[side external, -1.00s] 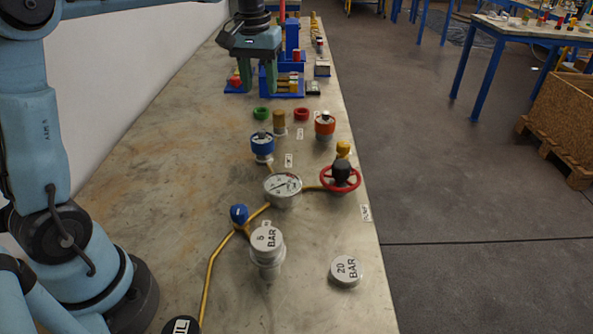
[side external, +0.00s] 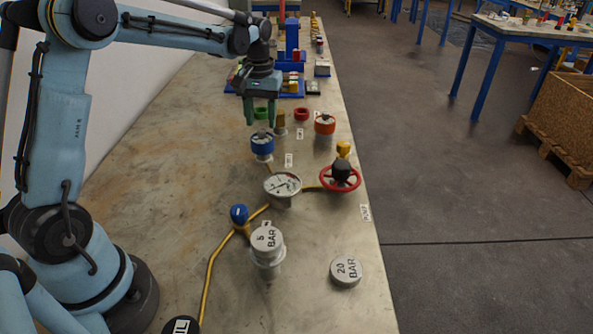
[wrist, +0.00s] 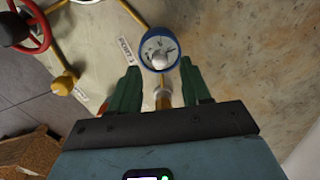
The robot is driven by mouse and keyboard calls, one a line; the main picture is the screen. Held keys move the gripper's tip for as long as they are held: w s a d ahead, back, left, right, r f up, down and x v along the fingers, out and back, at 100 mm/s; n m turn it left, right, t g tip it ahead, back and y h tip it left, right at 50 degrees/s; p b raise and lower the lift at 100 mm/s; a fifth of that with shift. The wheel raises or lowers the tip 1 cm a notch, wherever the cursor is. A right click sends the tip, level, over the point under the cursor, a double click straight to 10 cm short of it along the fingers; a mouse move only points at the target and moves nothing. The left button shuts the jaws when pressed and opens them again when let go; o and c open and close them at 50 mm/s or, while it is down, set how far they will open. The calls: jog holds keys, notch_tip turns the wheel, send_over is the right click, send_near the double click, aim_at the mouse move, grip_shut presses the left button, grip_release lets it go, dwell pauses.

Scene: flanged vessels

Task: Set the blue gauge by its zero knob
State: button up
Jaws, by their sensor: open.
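The blue gauge (side external: 262,145) stands upright on the bench, a blue-rimmed dial on a pale base. My gripper (side external: 260,122) is open and empty, pointing down above the blue gauge in the side view. In the wrist view its two green fingers (wrist: 158,82) stand apart, with the gauge just beyond their tips. I cannot tell the exact height between the fingertips and the knob.
An orange gauge (side external: 325,124) and a brass-coloured cylinder (side external: 281,122) stand close by. A red handwheel valve (side external: 340,177), a white gauge (side external: 282,188), a blue-handled valve (side external: 239,214) and yellow piping are nearer the camera.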

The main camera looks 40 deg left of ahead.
aim_at(262, 134)
jog(key=shift+f, duration=1.45)
grip_shut()
